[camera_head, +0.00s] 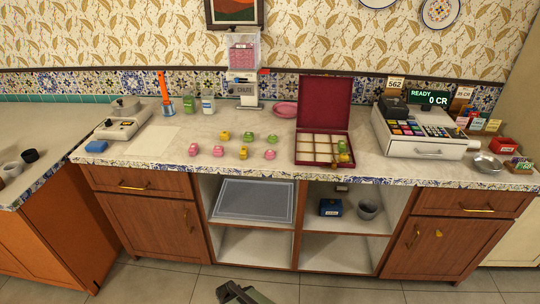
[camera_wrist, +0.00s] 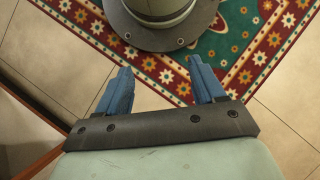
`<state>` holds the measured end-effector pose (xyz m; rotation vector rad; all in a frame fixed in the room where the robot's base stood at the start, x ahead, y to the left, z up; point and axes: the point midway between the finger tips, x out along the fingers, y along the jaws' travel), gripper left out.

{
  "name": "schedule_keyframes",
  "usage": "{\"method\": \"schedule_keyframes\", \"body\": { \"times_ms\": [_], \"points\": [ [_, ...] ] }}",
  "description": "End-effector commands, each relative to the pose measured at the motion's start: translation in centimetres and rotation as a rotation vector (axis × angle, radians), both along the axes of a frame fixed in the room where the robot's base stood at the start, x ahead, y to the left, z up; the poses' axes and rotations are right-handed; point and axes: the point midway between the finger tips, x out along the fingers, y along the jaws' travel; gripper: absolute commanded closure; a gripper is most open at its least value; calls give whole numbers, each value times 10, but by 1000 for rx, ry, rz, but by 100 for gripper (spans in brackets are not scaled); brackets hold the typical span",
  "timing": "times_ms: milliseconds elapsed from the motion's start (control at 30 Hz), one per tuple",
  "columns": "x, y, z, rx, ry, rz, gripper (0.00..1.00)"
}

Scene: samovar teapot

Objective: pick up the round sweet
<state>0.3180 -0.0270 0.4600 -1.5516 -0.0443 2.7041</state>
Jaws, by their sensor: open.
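Several small sweets in pink, yellow and green lie loose on the counter in the head view, among them a pink one (camera_head: 193,149), a yellow one (camera_head: 244,153) and a green one (camera_head: 248,136). They are too small to tell which is the round sweet. An open dark red box (camera_head: 324,92) with pale compartments stands right of them; small yellow and green items (camera_head: 343,155) sit at its right side. My gripper (camera_wrist: 160,66) is open and empty in the wrist view, over the floor and away from the counter.
A clear dispenser (camera_head: 242,55), a pink plate (camera_head: 286,109) and jars (camera_head: 208,103) stand behind the sweets. A cash register (camera_head: 420,133) stands right of the box, a grey appliance (camera_head: 120,125) far left. The counter front around the sweets is clear. A patterned rug (camera_wrist: 255,45) lies below.

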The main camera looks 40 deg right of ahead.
Motion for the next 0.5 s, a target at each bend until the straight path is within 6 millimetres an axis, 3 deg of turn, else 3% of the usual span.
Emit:
{"method": "schedule_keyframes", "body": {
  "times_ms": [100,500],
  "points": [
    [33,-18,16,12,-33,-5,31],
    [117,-89,85,38,-130,-4,31]
  ]
}}
